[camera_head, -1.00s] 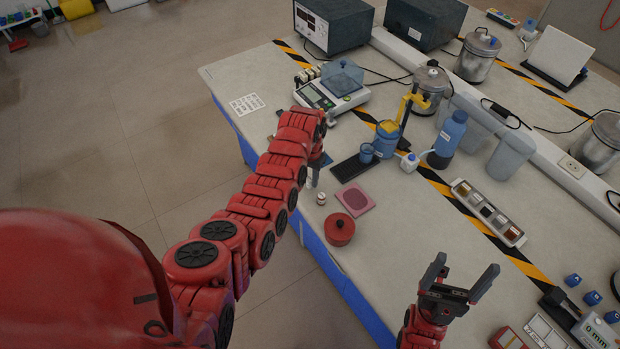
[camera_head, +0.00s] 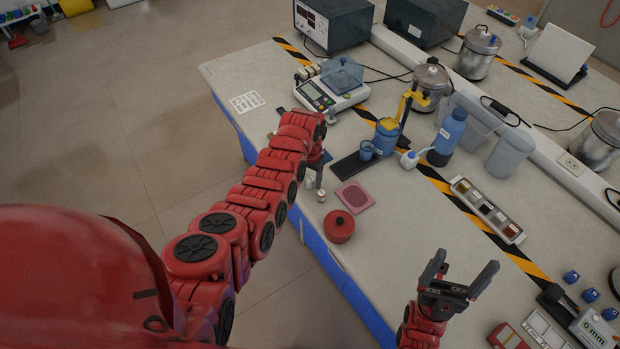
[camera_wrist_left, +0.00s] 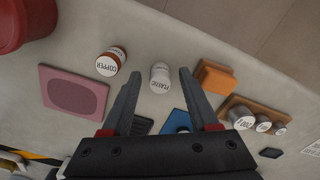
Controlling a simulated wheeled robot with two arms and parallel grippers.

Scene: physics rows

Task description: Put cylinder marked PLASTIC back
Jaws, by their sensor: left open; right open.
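The cylinder marked PLASTIC (camera_wrist_left: 160,76) is white and stands on the table in the left wrist view. In the head view it is a small pale shape (camera_head: 310,183), partly hidden by my left gripper. My left gripper (camera_wrist_left: 160,84) is open, and its fingertips lie on either side of the PLASTIC cylinder in the picture; contact is not visible. In the head view my left gripper (camera_head: 318,174) is near the table's front edge. A cylinder marked COPPER (camera_wrist_left: 110,62) stands beside it. My right gripper (camera_head: 461,272) is open and empty over the table's front right.
An orange block (camera_wrist_left: 214,77), a blue piece (camera_wrist_left: 178,122) and a wooden weight holder (camera_wrist_left: 257,113) are on the other side. A sample tray (camera_head: 487,209) lies farther right.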

